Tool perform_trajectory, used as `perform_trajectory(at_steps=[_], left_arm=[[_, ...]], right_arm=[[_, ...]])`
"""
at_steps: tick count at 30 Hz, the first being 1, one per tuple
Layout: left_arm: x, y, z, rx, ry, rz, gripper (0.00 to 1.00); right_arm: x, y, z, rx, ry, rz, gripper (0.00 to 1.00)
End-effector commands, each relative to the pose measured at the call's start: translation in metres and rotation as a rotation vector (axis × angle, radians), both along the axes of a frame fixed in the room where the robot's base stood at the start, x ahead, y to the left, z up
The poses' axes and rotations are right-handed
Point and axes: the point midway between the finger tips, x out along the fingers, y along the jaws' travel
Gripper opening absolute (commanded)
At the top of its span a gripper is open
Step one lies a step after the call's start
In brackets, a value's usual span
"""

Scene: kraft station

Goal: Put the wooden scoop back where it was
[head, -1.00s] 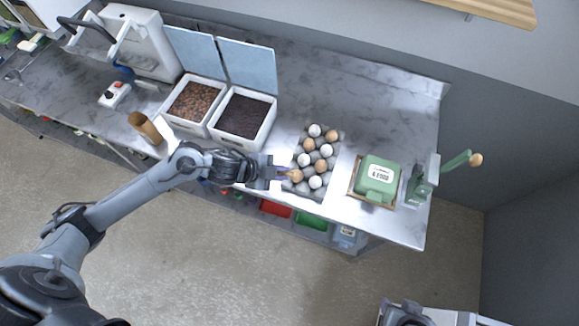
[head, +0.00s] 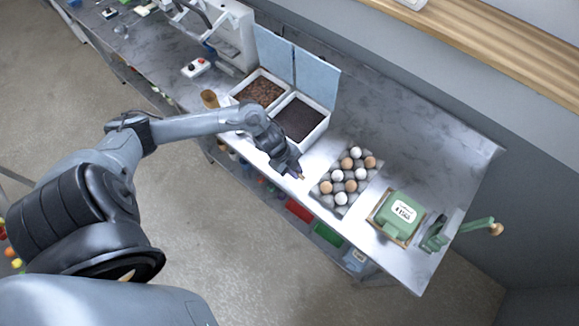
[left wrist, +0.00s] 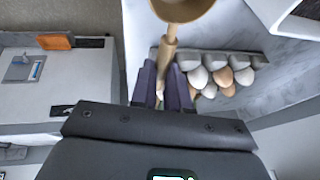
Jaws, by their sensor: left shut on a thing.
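My left gripper (head: 295,168) is over the counter's front part, just left of the egg tray and in front of the dark-filled bin. In the left wrist view, my left gripper (left wrist: 162,88) is shut on the handle of the wooden scoop (left wrist: 168,45). The scoop's round bowl extends beyond the fingertips at the top of that view and is partly cut off. In the head view only a small tan bit of the scoop shows by the fingers. My right gripper is not in view.
The egg tray (head: 323,199) holds several white and brown eggs. A bin of dark grains (head: 299,118) and a bin of brown pieces (head: 259,91) stand behind my arm. A tan cup (head: 209,98) stands left of them.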

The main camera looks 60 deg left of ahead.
Motion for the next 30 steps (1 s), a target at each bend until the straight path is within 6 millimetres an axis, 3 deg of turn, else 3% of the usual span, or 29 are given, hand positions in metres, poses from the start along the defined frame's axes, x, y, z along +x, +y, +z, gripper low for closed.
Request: perform_trajectory(at_steps=[3,9,14,24,30], left_arm=[[0.006,0.021,-0.013,0.001,0.002,0.005,0.00],[0.012,0.041,-0.025,-0.002,-0.001,0.000,0.00],[0.012,0.044,-0.030,-0.002,0.000,0.000,0.00],[0.012,0.044,-0.065,-0.002,-0.001,0.000,0.00],[0.012,0.044,-0.068,-0.001,-0.001,-0.001,0.00]], right_arm=[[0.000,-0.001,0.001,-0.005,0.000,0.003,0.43],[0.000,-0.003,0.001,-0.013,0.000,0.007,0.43],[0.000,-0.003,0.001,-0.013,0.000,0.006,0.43],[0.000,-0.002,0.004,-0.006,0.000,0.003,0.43],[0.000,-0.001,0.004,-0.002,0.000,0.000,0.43]])
